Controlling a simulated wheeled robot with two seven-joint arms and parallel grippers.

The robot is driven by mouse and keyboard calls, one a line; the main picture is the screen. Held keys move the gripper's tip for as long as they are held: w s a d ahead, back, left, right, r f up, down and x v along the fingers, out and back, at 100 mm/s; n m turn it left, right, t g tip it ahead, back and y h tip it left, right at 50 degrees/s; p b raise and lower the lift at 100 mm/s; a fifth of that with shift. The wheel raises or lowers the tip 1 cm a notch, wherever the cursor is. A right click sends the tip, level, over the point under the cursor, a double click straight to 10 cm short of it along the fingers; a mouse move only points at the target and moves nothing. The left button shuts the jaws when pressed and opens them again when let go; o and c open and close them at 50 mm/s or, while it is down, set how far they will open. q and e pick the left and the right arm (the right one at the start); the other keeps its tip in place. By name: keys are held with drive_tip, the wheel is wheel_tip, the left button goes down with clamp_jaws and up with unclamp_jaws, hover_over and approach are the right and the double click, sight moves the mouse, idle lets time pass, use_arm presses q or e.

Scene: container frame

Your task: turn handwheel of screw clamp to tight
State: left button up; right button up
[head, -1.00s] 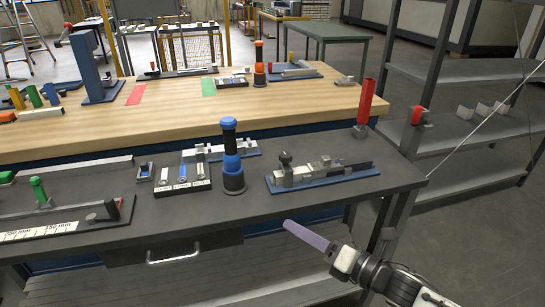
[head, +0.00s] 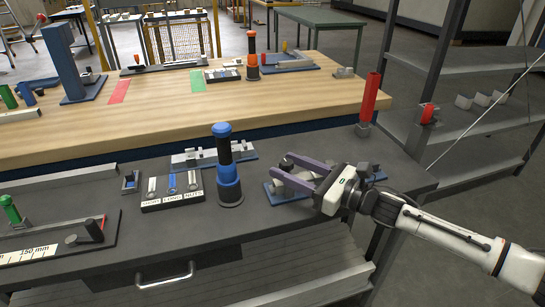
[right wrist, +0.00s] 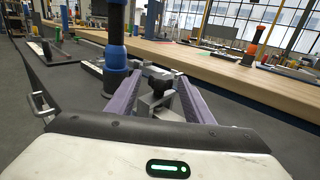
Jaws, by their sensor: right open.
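The screw clamp (head: 277,195) sits on a blue base plate at the right part of the dark grey bench. Its dark handwheel (head: 286,164) is at the left end of the clamp and also shows in the right wrist view (right wrist: 161,81). My right gripper (head: 287,170) is open, its two purple fingers reaching over the clamp with one on each side of the handwheel. In the right wrist view (right wrist: 161,78) the handwheel stands between the fingers, and I cannot tell whether either touches it. The gripper hides much of the clamp in the head view. My left gripper is not in view.
A blue-and-black cylinder (head: 228,170) stands left of the clamp, near the gripper. A labelled tray (head: 172,208) lies further left. A red cylinder (head: 369,103) stands at the bench's right corner. A wooden bench (head: 190,118) is behind, and a grey shelf (head: 470,65) is at right.

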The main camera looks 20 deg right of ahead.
drive_tip(key=x, duration=0.5)
drive_tip(key=shift+f, duration=0.1)
drive_tip(key=c, duration=1)
